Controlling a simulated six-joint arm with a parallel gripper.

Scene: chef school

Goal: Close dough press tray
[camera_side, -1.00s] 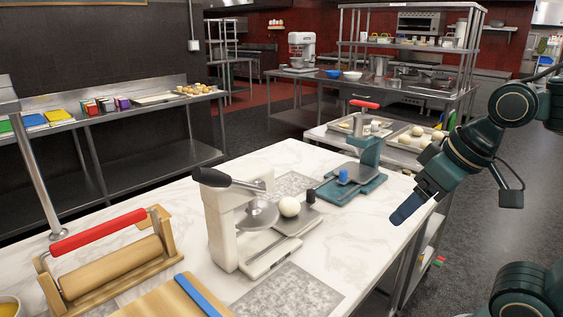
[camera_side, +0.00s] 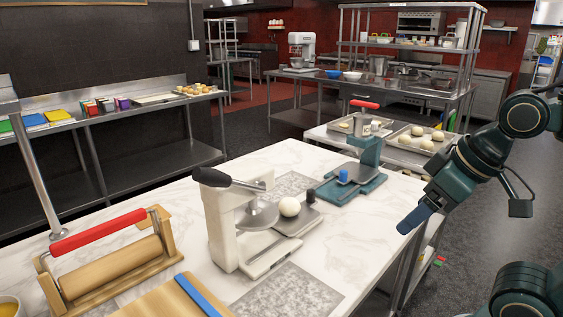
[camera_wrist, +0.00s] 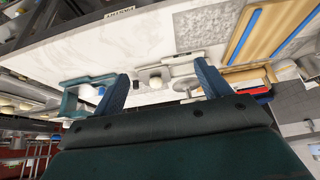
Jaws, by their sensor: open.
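The white dough press (camera_side: 231,225) stands on the marble counter, with a black lever handle on top and a round metal press plate. Its grey sliding tray (camera_side: 290,219) sticks out to the right, with a black knob at its end and a white dough ball (camera_side: 289,206) on it. My gripper (camera_side: 413,222) is beyond the counter's right edge, apart from the press. In the wrist view my gripper (camera_wrist: 160,88) shows two blue fingers spread wide with nothing between them. The press (camera_wrist: 186,70) and dough ball (camera_wrist: 156,83) appear past the fingertips, upside down.
A teal press (camera_side: 352,183) with a red handle and blue knob stands behind the white one. A wooden roller with a red handle (camera_side: 98,231) and a board with a blue strip (camera_side: 175,299) are at the front left. Bare marble (camera_side: 365,235) lies right of the tray.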

